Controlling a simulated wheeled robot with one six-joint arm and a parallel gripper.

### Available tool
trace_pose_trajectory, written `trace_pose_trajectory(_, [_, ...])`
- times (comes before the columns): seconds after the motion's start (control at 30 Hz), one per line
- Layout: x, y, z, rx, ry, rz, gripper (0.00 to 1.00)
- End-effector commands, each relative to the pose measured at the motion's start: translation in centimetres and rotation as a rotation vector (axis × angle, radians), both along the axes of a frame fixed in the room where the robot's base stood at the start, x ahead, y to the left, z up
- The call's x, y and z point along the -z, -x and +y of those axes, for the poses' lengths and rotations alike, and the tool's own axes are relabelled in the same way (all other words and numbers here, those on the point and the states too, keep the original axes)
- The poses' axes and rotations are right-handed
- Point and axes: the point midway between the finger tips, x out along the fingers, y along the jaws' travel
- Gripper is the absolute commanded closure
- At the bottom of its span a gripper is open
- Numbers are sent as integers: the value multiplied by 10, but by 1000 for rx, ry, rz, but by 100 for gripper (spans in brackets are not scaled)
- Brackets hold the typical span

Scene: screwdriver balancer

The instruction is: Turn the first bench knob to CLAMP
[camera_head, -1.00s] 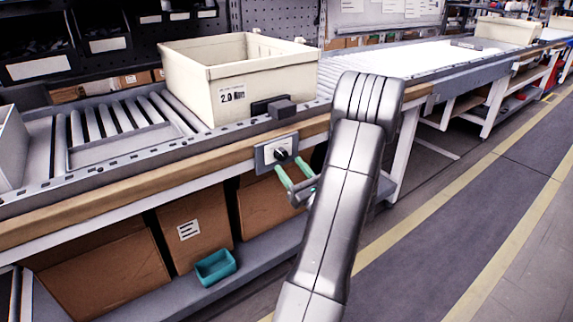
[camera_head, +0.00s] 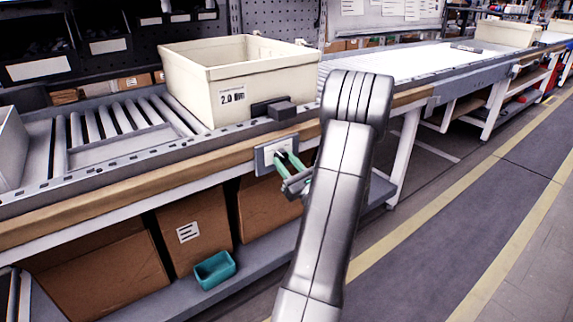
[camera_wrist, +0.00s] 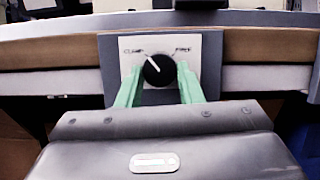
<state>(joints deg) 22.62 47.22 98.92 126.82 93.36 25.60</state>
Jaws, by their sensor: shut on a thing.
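The bench knob (camera_wrist: 158,70) is a round black dial with a white pointer line, on a pale plate (camera_wrist: 203,45) set in a grey panel on the bench's front edge. The plate carries CLAMP lettering at left and another word at right, too blurred to read surely. The pointer line slants up and left, toward the CLAMP side. My gripper (camera_wrist: 158,80) has its two green fingers on either side of the knob, shut on it. In the head view my gripper (camera_head: 286,157) is at the panel (camera_head: 263,160), and its fingers hide most of the knob.
A cream tote (camera_head: 250,90) marked 2.0 stands on the roller conveyor above the panel, behind a dark stop block (camera_head: 282,110). The wooden bench edge (camera_head: 150,196) runs beside the panel. Cardboard boxes (camera_head: 192,232) and a teal bin (camera_head: 215,268) sit on the lower shelf.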

Motion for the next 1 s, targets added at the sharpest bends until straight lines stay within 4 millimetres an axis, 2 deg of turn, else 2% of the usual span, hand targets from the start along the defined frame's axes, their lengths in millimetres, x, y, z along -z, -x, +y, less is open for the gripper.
trace_pose_trajectory(0.17, [2,-1,-2,-1,104,-77,90])
trace_pose_trajectory(0.43, [0,-1,-1,0,114,-83,90])
trace_pose_trajectory(0.47, [0,-1,-1,-1,114,-81,65])
trace_pose_trajectory(0.57, [0,-1,-1,-1,113,-82,45])
trace_pose_trajectory(0.87, [1,0,-2,0,112,-81,45])
trace_pose_trajectory(1.0, [5,7,-10,1,111,-80,45])
